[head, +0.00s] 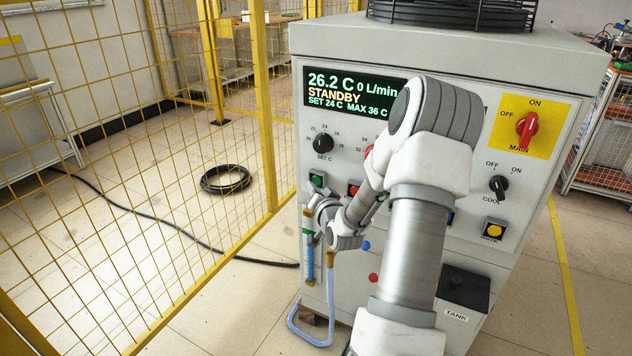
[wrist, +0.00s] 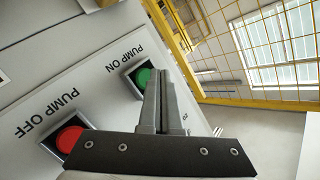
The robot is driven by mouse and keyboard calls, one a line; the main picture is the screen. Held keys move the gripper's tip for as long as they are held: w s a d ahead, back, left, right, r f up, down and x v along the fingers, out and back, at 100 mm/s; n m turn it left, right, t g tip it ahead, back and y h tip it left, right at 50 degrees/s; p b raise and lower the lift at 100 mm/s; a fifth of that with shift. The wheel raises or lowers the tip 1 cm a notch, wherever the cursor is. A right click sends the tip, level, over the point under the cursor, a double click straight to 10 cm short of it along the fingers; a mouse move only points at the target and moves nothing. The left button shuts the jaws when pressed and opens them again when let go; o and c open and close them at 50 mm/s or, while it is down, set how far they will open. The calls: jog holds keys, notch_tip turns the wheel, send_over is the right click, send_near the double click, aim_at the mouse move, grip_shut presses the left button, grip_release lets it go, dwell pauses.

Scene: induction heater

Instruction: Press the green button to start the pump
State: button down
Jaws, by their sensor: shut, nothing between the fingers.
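The green pump-on button (head: 318,179) is on the left of the cabinet's front panel (head: 470,150). In the wrist view the green button (wrist: 143,77) sits in a dark square frame beside the label PUMP ON. My gripper (head: 316,206) is just below the button in the head view. In the wrist view its fingers (wrist: 167,66) are shut and empty, with their tips beside the button and overlapping its frame's edge. I cannot tell whether they touch it. The display (head: 350,92) reads STANDBY, 26.2 C and 0 L/min.
The red pump-off button (wrist: 68,140) is close to the green one. A set knob (head: 323,143) is above them. A yellow mesh fence (head: 235,100) stands to the left of the cabinet. A blue hose (head: 330,290) hangs low at the front. A black tank box (head: 462,288) juts out at lower right.

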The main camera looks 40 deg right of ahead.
jog(key=shift+d, duration=0.15)
dwell(0.4)
jog(key=shift+w+d, duration=0.2)
jog(key=shift+d, duration=0.05)
jog(key=shift+w+d, duration=0.15)
jog(key=shift+d, duration=0.35)
dwell(0.9)
jog(key=shift+a, duration=0.15)
jog(key=shift+s+a+b, duration=0.35)
jog(key=shift+a+b, duration=0.05)
jog(key=shift+a, duration=0.25)
jog(key=shift+s+a+b, duration=0.15)
jog(key=shift+s+a, duration=0.15)
jog(key=shift+a, duration=0.5)
jog(key=shift+s+a+b, duration=0.15)
jog(key=shift+s+a, duration=0.2)
jog(key=shift+a, duration=0.4)
jog(key=shift+s+a+b, duration=0.15)
jog(key=shift+s+a, duration=0.15)
jog(key=shift+a, duration=0.5)
jog(key=shift+a, duration=0.1)
